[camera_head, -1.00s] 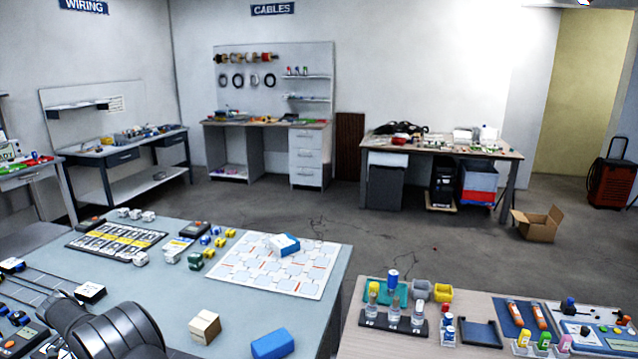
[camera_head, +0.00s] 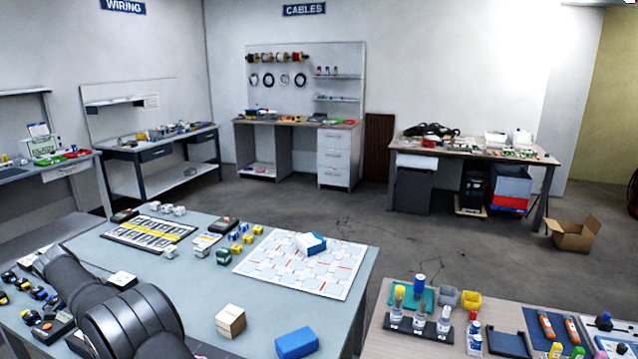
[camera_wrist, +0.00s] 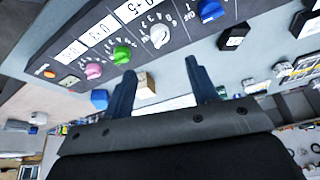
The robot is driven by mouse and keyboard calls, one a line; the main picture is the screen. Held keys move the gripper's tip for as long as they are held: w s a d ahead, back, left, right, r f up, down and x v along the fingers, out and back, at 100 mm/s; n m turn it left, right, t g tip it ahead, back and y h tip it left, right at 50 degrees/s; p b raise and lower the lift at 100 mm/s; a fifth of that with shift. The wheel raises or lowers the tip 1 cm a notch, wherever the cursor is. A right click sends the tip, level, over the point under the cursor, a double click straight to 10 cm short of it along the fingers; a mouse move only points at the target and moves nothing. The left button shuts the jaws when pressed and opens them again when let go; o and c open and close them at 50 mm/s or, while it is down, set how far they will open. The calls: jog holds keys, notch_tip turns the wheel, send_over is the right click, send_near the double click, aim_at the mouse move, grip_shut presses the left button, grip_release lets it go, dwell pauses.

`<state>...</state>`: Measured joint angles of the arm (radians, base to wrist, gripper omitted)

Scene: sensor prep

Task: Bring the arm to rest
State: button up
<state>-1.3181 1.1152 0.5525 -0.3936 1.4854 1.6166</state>
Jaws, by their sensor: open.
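My gripper (camera_wrist: 160,66) shows in the wrist view with two dark fingers spread apart and nothing between them gripped. A grey control panel with pink, green, white and blue knobs (camera_wrist: 122,54) lies beyond the fingertips at the upper left. In the head view my arm reaches in over the lower left of the blue-grey table (camera_head: 190,285). The fingers cannot be made out there.
On the table are a wooden block (camera_head: 230,321), a blue block (camera_head: 296,343), a white patterned board (camera_head: 290,268) with a blue-and-white piece, and several small cubes. A second table (camera_head: 395,345) with bottles stands at right. Floor between benches is mostly clear.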

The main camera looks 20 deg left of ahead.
jog(key=d+v, duration=0.1)
jog(key=v, duration=0.4)
jog(key=x, duration=1.1)
jog(key=a+x, duration=0.1)
jog(key=x, duration=0.5)
jog(key=shift+w+f, duration=0.1)
jog(key=n+y, duration=0.1)
jog(key=n, duration=0.3)
jog(key=shift+d+y, duration=0.25)
jog(key=shift+y, duration=0.15)
jog(key=n+y, duration=0.1)
jog(key=n, duration=0.4)
jog(key=shift+w+d+y, duration=0.1)
jog(key=shift+d+y, duration=0.1)
jog(key=shift+y, duration=0.2)
jog(key=shift+w+d+n+g+y, duration=0.1)
jog(key=shift+n+g+y, duration=0.3)
jog(key=shift+n, duration=0.95)
jog(key=shift+w+n+g+y, duration=0.1)
jog(key=shift+n+g+y, duration=0.25)
jog(key=shift+n, duration=1)
jog(key=shift+w+n+g, duration=0.1)
jog(key=shift+n+g, duration=0.75)
jog(key=shift+n, duration=1.05)
jog(key=shift+n+y, duration=0.25)
jog(key=shift+n, duration=0.05)
